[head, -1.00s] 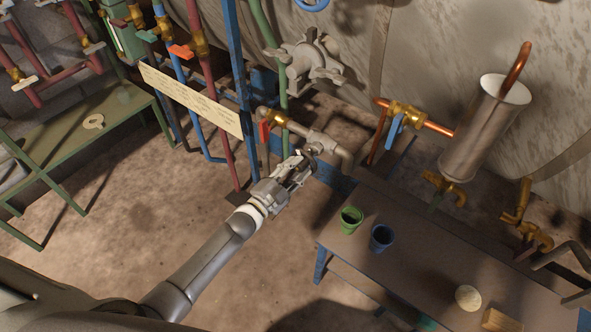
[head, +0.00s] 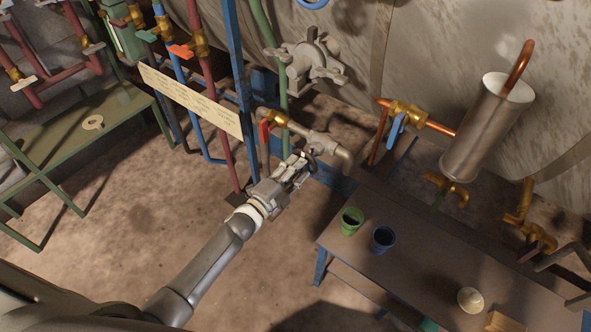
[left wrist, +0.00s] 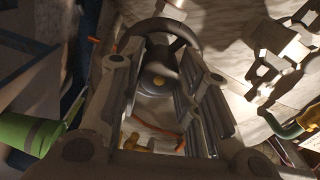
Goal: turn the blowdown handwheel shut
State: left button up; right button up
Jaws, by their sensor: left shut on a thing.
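The blowdown handwheel (head: 310,164) is a small dark grey wheel at the end of a grey pipe fitting, near the middle of the head view. In the left wrist view the handwheel (left wrist: 186,33) shows as a dark rim with spokes and a small yellow hub centre. My left gripper (head: 298,167) reaches it from the lower left and is shut on it. In the left wrist view its fingers (left wrist: 165,70) lie on either side of the hub and hide parts of the wheel. My right gripper is not in view.
A red-handled valve (head: 265,130) sits on the pipe just behind the wheel. A brown bench (head: 420,265) with a green cup (head: 351,220) and a blue cup (head: 383,238) stands to the right. A cream sign (head: 190,100) hangs at left. Bare floor lies below my arm.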

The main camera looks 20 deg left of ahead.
pick_arm(q)
jog(key=shift+f, duration=0.1)
jog(key=o, duration=1)
jog(key=shift+s, duration=0.1)
jog(key=v, duration=1.2)
